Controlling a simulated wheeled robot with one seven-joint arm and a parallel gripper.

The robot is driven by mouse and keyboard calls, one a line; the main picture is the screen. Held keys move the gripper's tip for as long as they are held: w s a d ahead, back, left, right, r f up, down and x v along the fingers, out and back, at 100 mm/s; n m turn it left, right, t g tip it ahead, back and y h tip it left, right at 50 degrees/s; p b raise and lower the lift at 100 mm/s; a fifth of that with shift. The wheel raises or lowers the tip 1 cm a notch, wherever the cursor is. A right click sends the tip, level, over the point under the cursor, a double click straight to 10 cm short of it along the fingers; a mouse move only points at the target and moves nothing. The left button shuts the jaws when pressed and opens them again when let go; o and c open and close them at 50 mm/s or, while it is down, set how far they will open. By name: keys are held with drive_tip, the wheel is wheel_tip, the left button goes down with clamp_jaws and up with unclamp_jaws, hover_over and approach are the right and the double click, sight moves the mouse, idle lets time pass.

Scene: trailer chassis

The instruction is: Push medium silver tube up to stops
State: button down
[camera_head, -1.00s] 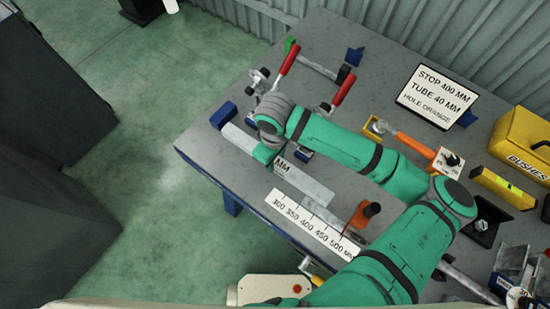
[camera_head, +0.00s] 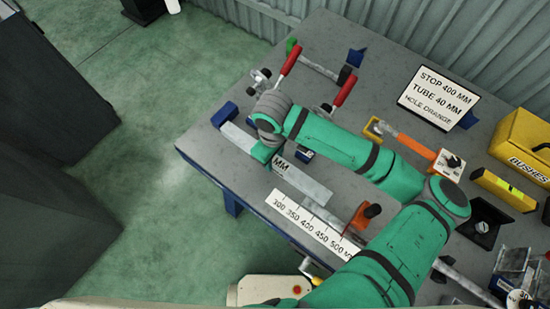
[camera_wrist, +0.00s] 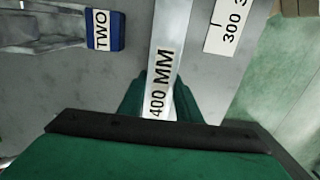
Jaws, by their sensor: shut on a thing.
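The silver tube (camera_head: 307,183) lies flat on the grey workbench and bears a label ending in MM. In the wrist view the silver tube (camera_wrist: 176,25) shows the label 400 MM and runs between my green fingers. My gripper (camera_head: 268,156) is shut on it, left of its middle; the fingertips also show in the wrist view (camera_wrist: 162,105). A blue block (camera_head: 223,114) stands by the tube's far left end; I cannot tell whether they touch. An orange stop (camera_head: 361,215) stands beyond the tube's right end, along the ruler.
A white ruler strip (camera_head: 312,223) marked 300 to 500 runs along the front edge. Red-handled clamps (camera_head: 287,61) stand behind the tube. A blue block labelled TWO (camera_wrist: 105,30) shows in the wrist view. A sign (camera_head: 437,97) and a yellow box (camera_head: 524,145) are at right.

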drive_tip(key=shift+w+a, duration=0.3)
drive_tip(key=shift+w, duration=0.05)
idle(0.3)
drive_tip(key=c, duration=1.2)
unclamp_jaws()
wheel_tip(320, 180, up, 11)
drive_tip(key=shift+s+f, duration=0.1)
